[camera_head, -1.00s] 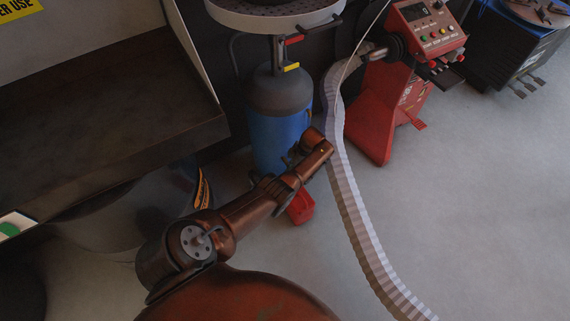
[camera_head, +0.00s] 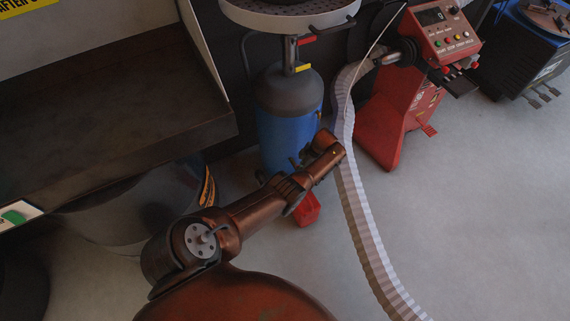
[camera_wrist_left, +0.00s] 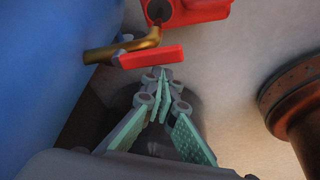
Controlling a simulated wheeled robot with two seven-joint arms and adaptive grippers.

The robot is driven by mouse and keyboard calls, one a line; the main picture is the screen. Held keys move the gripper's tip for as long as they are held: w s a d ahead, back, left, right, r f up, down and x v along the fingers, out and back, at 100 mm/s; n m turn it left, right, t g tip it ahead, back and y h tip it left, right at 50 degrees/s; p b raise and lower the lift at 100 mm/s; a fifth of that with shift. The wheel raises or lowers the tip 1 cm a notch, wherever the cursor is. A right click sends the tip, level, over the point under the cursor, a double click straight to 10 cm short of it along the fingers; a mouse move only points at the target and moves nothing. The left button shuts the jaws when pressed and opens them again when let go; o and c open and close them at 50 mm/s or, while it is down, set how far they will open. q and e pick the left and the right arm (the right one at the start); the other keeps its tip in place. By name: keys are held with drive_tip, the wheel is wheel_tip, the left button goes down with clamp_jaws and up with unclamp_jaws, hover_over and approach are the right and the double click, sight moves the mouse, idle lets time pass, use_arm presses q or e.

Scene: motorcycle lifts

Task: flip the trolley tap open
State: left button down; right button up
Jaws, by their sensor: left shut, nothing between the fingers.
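The trolley is a blue tank (camera_head: 285,135) with a round grey tray (camera_head: 290,18) on top. In the left wrist view the tank (camera_wrist_left: 50,60) fills the left side. A brass pipe (camera_wrist_left: 105,53) comes out of it and bends, with a flat red tap lever (camera_wrist_left: 152,57) beside it. My left gripper (camera_wrist_left: 164,74) is shut and empty. Its tips are right by the lever's lower edge; I cannot tell whether they touch. In the head view my copper left arm reaches the tank's lower right side, and the tap there is hidden. My right gripper is not in view.
Higher on the trolley are a red handle (camera_head: 307,40) and a yellow handle (camera_head: 299,69). A pale ribbed hose (camera_head: 362,220) runs down just right of my arm. A red control stand (camera_head: 405,100) is beyond. A dark bench (camera_head: 110,100) is left.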

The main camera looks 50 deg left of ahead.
use_arm(q)
drive_tip(key=shift+w+d+r, duration=0.1)
drive_tip(key=shift+w+d, duration=0.25)
drive_tip(key=shift+w, duration=0.1)
drive_tip(key=shift+w+d+r, duration=0.15)
drive_tip(key=shift+w+r, duration=0.2)
drive_tip(key=shift+r, duration=0.15)
drive_tip(key=s+v, duration=0.1)
drive_tip(key=v, duration=0.9)
drive_tip(key=shift+a+r, duration=0.35)
